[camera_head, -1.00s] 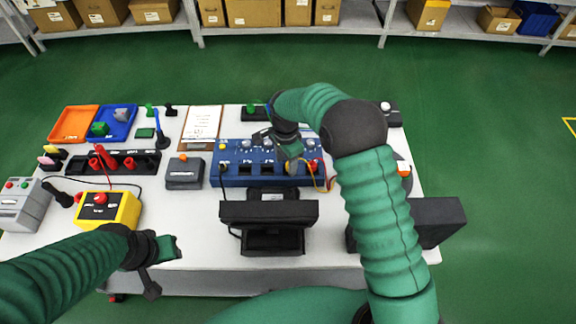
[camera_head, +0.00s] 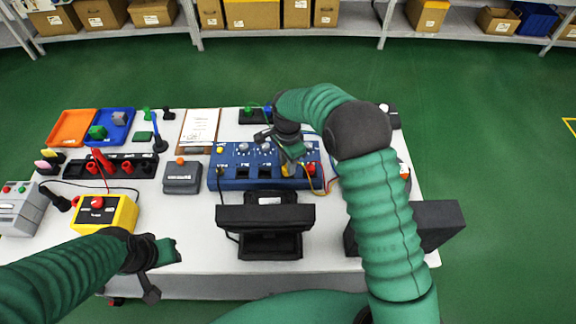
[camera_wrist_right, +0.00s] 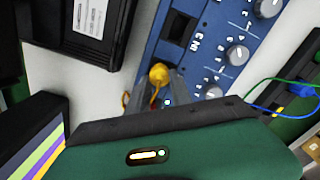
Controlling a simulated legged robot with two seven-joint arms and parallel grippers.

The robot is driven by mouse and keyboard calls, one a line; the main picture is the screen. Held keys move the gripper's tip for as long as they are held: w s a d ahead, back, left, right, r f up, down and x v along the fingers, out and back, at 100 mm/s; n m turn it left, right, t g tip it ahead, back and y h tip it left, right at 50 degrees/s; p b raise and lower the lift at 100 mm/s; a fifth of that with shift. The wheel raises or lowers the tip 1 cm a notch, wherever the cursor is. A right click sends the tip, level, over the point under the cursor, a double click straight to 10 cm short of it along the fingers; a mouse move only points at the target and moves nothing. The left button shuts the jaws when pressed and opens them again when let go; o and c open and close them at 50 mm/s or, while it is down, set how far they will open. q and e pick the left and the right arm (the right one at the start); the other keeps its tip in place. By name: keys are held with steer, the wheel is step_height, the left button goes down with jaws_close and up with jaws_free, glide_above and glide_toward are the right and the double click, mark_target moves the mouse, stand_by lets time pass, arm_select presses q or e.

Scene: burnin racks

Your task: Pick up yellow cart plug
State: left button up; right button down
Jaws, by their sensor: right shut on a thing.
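The yellow plug (camera_wrist_right: 159,74) is between the fingertips of my right gripper (camera_wrist_right: 155,92) in the right wrist view, with a yellow cord beside it. The gripper is shut on it. In the head view the yellow plug (camera_head: 288,170) shows just below my right gripper (camera_head: 290,158), at the right part of the blue panel (camera_head: 231,183). I cannot tell whether the plug still touches the panel. My left gripper (camera_head: 168,252) hangs over the front left of the table; its finger opening is not clear.
A black monitor-like device (camera_head: 266,218) stands in front of the panel. A yellow box with a red button (camera_head: 108,213), a grey box (camera_head: 182,177) and orange (camera_head: 70,127) and blue (camera_head: 107,122) trays are to the left. Bare white table lies at the front left.

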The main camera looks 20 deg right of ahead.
steer(key=r, duration=0.3)
steer(key=w+r, duration=0.1)
steer(key=r, duration=0.1)
steer(key=shift+d, duration=0.25)
steer(key=r, duration=0.4)
steer(key=shift+s+a+r, duration=0.15)
steer(key=shift+s+a, duration=0.15)
steer(key=shift+a, duration=0.1)
steer(key=c, duration=2)
jaws_free()
steer(key=shift+d, duration=0.15)
steer(key=o, duration=0.5)
steer(key=shift+s+d, duration=0.1)
steer(key=shift+d, duration=0.1)
steer(key=o, duration=0.5)
steer(key=shift+c, duration=0.2)
steer(key=o, duration=0.6)
steer(key=shift+a, duration=0.25)
arm_select(q)
steer(key=shift+s+a+f, duration=0.1)
steer(key=shift+s+f, duration=0.05)
steer(key=shift+f, duration=0.1)
